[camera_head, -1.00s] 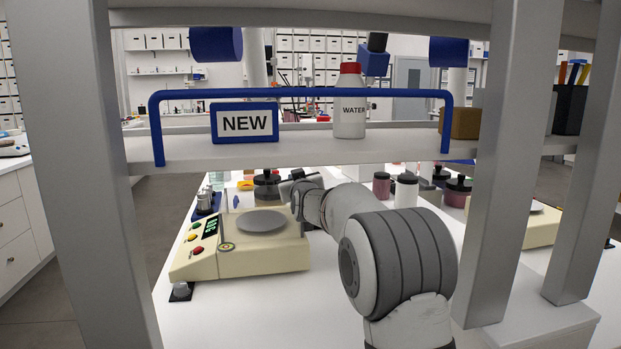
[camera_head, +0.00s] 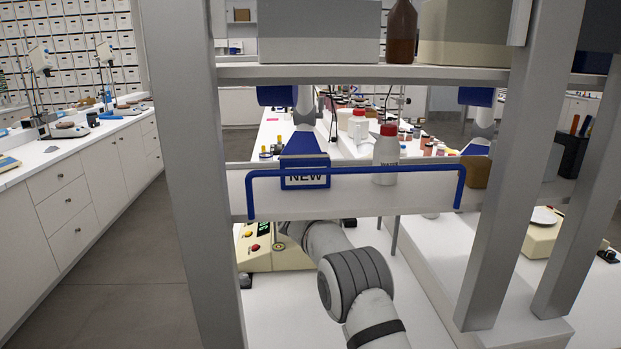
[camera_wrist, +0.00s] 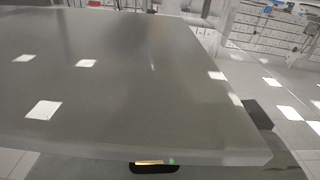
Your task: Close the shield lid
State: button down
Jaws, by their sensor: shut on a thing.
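A large flat grey see-through panel, which looks like the shield lid (camera_wrist: 120,75), fills most of the wrist view close to the camera. It is tilted and carries bright light reflections. A small dark part of my gripper (camera_wrist: 154,166), with a pale strip and a green dot, shows at the panel's lower edge, and the gripper is shut on it. In the head view my arm reaches under the shelf, and its far end and the panel are hidden there. The cream balance (camera_head: 262,252) with its coloured buttons is partly hidden behind the shelf and my arm.
A shelf (camera_head: 350,205) with a blue rail (camera_head: 355,171) crosses above my arm. It holds a "NEW" sign (camera_head: 305,180) and a white, red-capped bottle (camera_head: 386,160). Grey posts (camera_head: 190,150) stand at both sides. White bench top (camera_head: 285,315) is clear near my arm.

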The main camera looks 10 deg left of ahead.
jog(key=shift+s+a+r+p, duration=0.1)
jog(key=shift+s+a+p, duration=0.15)
jog(key=shift+a+p, duration=0.5)
jog(key=shift+s+a+p, duration=0.25)
jog(key=shift+a+p, duration=0.3)
jog(key=shift+a, duration=0.3)
jog(key=c, duration=1.5)
grip_release()
jog(key=shift+s+a, duration=0.1)
jog(key=shift+s, duration=0.05)
jog(key=shift+o, duration=0.2)
jog(key=b+v, duration=0.7)
jog(key=shift+s, duration=0.35)
